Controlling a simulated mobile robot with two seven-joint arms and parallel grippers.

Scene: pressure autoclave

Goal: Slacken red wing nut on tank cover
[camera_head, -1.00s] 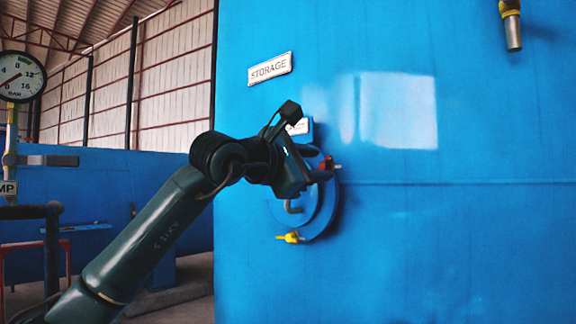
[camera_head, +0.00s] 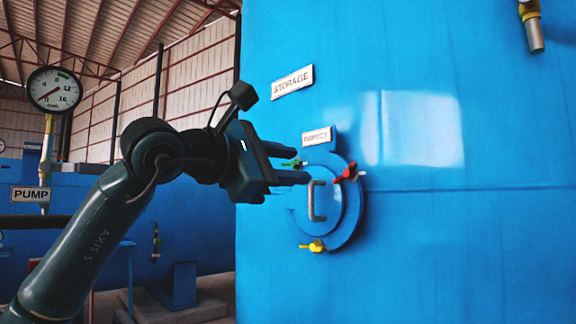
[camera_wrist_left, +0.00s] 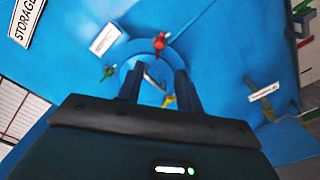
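The red wing nut (camera_head: 348,173) sits at the upper right rim of the round blue tank cover (camera_head: 346,222). It also shows in the left wrist view (camera_wrist_left: 159,42), beyond the fingertips. A green wing nut (camera_head: 294,163) is at the upper left of the cover, and a yellow one (camera_head: 313,246) is at the bottom. A bent handle (camera_head: 312,202) is on the cover's face. My left gripper (camera_head: 301,165) is open and empty, with its two fingers apart, in front of the cover and left of the red wing nut, not touching it. My right gripper is out of view.
The cover is on a large blue tank (camera_head: 420,260) with a STORAGE sign (camera_head: 292,81) and a smaller label (camera_head: 317,136) above the cover. A pressure gauge (camera_head: 54,91) and PUMP sign (camera_head: 31,194) stand at left. Tank wall right of the cover is clear.

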